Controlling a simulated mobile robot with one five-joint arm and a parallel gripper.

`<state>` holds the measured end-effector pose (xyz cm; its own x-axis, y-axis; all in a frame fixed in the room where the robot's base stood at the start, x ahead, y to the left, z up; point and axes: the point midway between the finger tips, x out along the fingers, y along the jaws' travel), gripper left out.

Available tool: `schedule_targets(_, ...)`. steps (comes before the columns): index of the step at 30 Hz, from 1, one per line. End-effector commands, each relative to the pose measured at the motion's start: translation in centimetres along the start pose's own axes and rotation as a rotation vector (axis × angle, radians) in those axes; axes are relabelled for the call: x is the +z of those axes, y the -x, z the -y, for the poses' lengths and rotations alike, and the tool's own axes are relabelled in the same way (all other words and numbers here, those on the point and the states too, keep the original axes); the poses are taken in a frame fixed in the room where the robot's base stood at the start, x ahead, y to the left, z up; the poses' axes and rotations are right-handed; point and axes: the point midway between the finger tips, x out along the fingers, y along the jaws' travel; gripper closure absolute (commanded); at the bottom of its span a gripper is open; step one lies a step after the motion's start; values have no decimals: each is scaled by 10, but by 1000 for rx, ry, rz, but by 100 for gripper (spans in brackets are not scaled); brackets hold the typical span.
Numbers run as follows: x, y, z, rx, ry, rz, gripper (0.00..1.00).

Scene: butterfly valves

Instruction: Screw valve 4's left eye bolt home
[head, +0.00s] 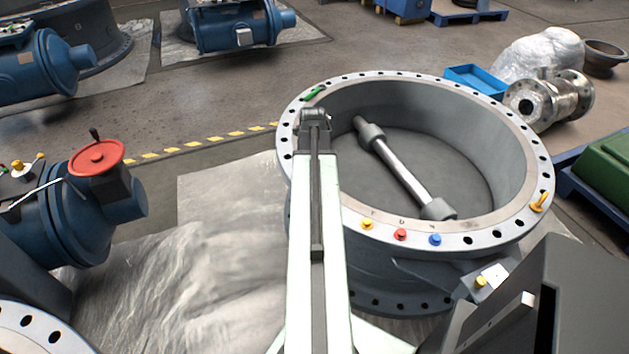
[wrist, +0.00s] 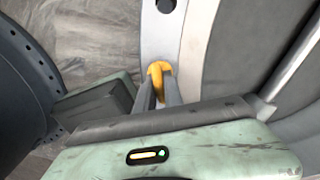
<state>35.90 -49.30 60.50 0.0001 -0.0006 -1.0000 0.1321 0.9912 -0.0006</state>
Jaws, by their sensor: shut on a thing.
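The large grey valve body (head: 520,140), taken as valve 4, lies face up with a drilled flange ring on top. In the wrist view, a yellow eye bolt (wrist: 156,67) stands at the flange (wrist: 163,35). My gripper (wrist: 158,88) is shut on it, one dark finger on each side of its loop. How deep its shank sits is hidden by the fingers. In the head view my arm covers the left part of the rim, hiding this eye bolt and my fingertips. Another yellow eye bolt (head: 540,202) stands on the right side of the flange.
A green object (head: 315,93) lies on the rim near my arm's end. Yellow, red (head: 400,234) and blue (head: 435,239) plugs sit on the near rim. A shaft (head: 400,170) crosses the bore. A blue valve with a red handwheel (head: 97,157) stands left.

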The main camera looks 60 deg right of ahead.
Motion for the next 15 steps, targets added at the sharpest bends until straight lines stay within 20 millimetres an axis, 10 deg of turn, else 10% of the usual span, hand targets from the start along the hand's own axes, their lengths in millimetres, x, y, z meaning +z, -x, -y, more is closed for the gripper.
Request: schedule_targets(15,-4,0,1,-1,-188,-9,100)
